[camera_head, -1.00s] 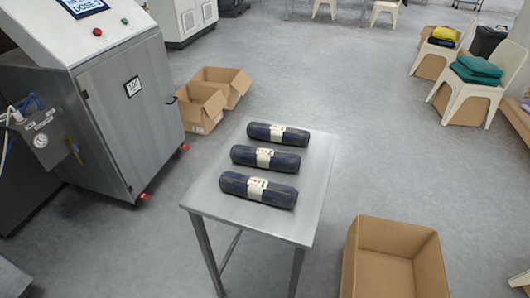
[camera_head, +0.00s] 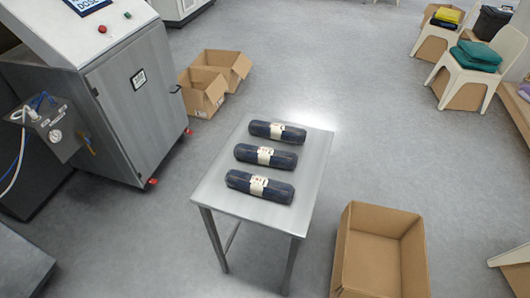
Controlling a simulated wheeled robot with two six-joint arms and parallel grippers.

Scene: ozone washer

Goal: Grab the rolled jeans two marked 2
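Three dark blue rolled jeans, each with a pale paper band around its middle, lie in a row on a small grey metal table (camera_head: 226,204). The far roll (camera_head: 290,134), the middle roll (camera_head: 281,161) and the near roll (camera_head: 279,192) lie roughly parallel with narrow gaps between them. Marks show on the bands, but they are too small for me to read, so I cannot tell which is marked 2. Neither of my grippers is in view.
An open, empty-looking cardboard box (camera_head: 346,270) stands on the floor right of the table. A steel washer cabinet (camera_head: 135,110) is at left. White chairs (camera_head: 455,88) with folded clothes (camera_head: 476,55) are at right. Open floor lies between.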

